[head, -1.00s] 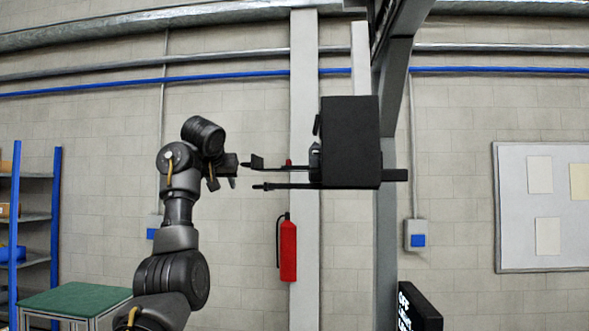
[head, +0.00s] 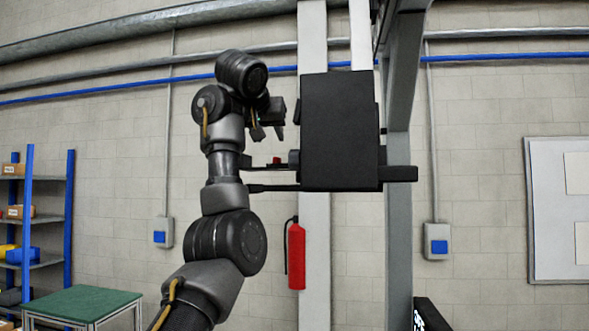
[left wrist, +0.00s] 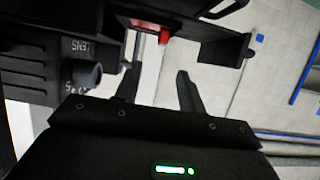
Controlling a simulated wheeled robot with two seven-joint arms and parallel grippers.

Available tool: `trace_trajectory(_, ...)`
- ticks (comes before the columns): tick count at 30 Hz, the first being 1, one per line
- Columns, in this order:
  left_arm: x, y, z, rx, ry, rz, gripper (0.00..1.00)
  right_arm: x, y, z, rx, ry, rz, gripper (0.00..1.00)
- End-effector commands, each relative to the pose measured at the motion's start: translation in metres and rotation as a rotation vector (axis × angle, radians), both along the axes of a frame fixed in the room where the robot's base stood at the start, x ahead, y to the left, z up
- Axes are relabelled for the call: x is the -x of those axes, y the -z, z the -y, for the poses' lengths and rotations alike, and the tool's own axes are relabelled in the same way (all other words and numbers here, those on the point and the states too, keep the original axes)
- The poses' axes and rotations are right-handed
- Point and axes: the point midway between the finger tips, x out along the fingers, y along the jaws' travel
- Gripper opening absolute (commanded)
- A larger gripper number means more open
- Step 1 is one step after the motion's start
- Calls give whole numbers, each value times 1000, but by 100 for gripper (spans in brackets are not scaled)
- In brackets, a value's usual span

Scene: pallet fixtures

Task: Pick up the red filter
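The red filter (head: 275,158) shows as a small red spot in the head view, just left of the black box (head: 340,131) and above its thin lower rod. In the left wrist view the red filter (left wrist: 164,37) is a small red piece under a black plate, partly hidden. My left gripper (head: 268,132) is above the filter and close to the box's left side. In the left wrist view the fingers of my left gripper (left wrist: 161,78) are apart with nothing between them, and the filter lies beyond their tips. My right gripper is not in view.
A black flag-like plate (left wrist: 225,50) juts out at right. A grey post (head: 398,220) stands behind the box. A green-topped table (head: 82,303) is low at left.

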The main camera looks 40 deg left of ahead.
Motion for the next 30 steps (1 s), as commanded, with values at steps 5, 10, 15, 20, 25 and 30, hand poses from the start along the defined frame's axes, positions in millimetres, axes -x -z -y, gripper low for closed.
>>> trace_trajectory(5,-12,3,-7,1,-1,-4,40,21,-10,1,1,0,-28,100)
trace_trajectory(10,-34,13,-19,0,-2,-5,40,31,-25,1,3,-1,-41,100)
trace_trajectory(15,-45,21,-25,0,-1,-1,40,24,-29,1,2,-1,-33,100)
trace_trajectory(20,-47,22,-26,-1,0,0,40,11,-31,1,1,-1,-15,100)
trace_trajectory(25,-63,29,-33,0,0,-5,40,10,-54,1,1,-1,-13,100)
trace_trajectory(30,-79,40,-42,-1,-1,-3,40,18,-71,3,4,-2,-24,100)
